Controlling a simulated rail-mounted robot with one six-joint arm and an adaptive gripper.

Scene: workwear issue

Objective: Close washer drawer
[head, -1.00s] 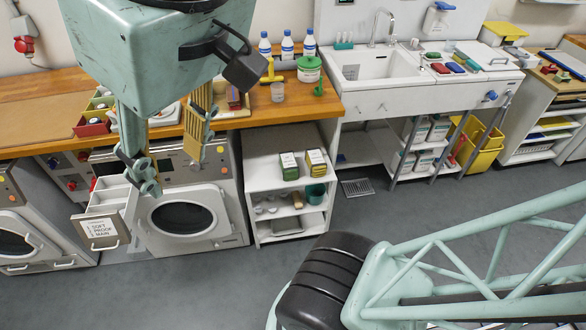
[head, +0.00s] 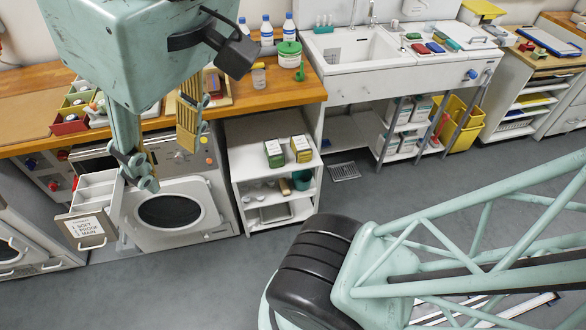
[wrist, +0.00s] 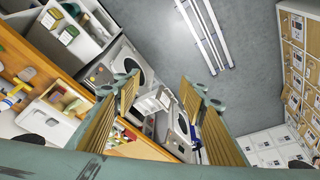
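The washer (head: 215,205) stands under the wooden counter, with a round dark door. Its white drawer (head: 88,229) is pulled out at the upper left of its front and has a labelled front plate with a handle. In the wrist view the drawer (wrist: 151,101) shows between my fingers, farther off. My gripper (head: 168,166) is open and empty, in front of the washer's upper part in the head view. Its fingers are wide apart in the wrist view (wrist: 160,80). One finger covers part of the drawer's right side; I cannot tell whether they touch.
A white shelf unit (head: 231,180) with boxes stands right of the washer. Another washer (head: 25,235) is at the left edge. Bottles and bins stand on the counter (head: 30,125). A sink unit (head: 335,92) is farther right.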

